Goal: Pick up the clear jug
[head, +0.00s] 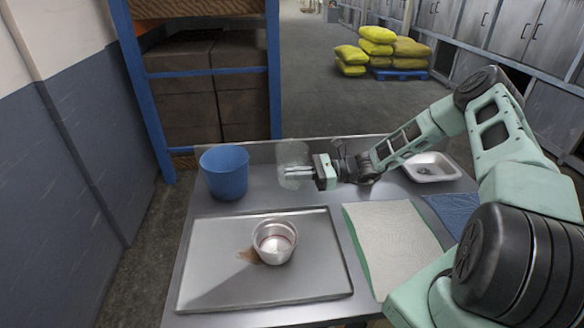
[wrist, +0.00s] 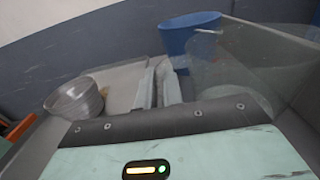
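The clear jug (head: 291,154) is see-through and stands near the back edge of the steel table, right of the blue bucket. In the wrist view the clear jug (wrist: 235,65) fills the upper right, close to the fingers. My gripper (head: 299,172) is level and reaches left; its fingers overlap the jug in the head view. In the wrist view my gripper (wrist: 160,86) has its fingers close together, just left of the jug's body. Whether they touch or hold part of the jug is unclear because its clear wall is hard to make out.
The blue bucket (head: 224,172) stands left of the jug. A metal tray (head: 215,250) with a brown stain holds a metal pot (head: 274,241) in front. A pale cloth (head: 392,240), a white dish (head: 432,167) and a blue cloth (head: 452,210) lie to the right.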

